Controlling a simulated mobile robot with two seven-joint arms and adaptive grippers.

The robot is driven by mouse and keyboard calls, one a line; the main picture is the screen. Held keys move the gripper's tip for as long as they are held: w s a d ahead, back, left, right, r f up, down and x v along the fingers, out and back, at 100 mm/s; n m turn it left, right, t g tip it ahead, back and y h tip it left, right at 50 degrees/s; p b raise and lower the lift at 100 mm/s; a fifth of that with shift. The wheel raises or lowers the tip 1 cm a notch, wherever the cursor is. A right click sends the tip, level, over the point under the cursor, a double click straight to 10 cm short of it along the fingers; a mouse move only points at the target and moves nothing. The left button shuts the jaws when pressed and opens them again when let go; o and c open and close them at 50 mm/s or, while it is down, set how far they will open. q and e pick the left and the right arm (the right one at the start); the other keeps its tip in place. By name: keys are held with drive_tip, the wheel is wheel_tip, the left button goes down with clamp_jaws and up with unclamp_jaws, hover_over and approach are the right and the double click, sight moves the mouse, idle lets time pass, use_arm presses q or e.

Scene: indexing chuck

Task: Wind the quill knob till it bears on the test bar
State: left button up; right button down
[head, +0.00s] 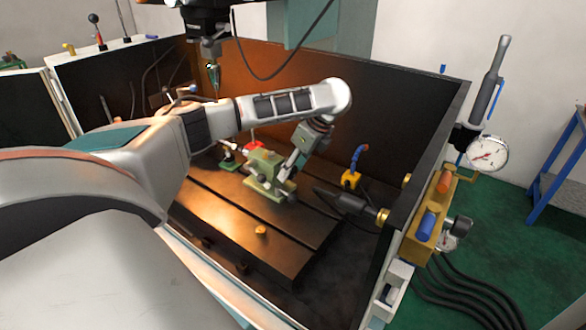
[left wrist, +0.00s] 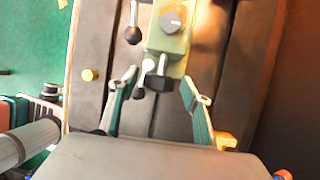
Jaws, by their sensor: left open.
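A green tailstock-like unit (head: 262,168) stands on the dark slotted table. In the left wrist view the green body (left wrist: 168,42) carries a grey round dial on top, a black ball lever (left wrist: 133,35) on its left and a dark knob (left wrist: 160,79) at its near end. I take this dark knob for the quill knob. My left gripper (head: 288,182) reaches down at the near end of the unit. In the left wrist view its two fingers (left wrist: 158,88) are spread on either side of the knob, apart from it. I cannot make out the test bar or its contact with the quill.
A yellow base with a blue hose (head: 350,180) stands right of the unit. A dark nozzle-like cylinder (head: 345,201) juts from the right wall. A small brass plug (head: 260,230) sits on the table front. A spindle (head: 213,75) hangs above. Enclosure walls surround the table.

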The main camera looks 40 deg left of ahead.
use_arm(q)
drive_tip(key=c, duration=1.1)
drive_tip(key=shift+s+n+t, duration=0.25)
drive_tip(key=shift+n+t, duration=0.05)
drive_tip(key=shift+t, duration=1.2)
drive_tip(key=o, duration=1.1)
drive_tip(key=shift+d, duration=0.1)
drive_tip(key=shift+r, duration=0.1)
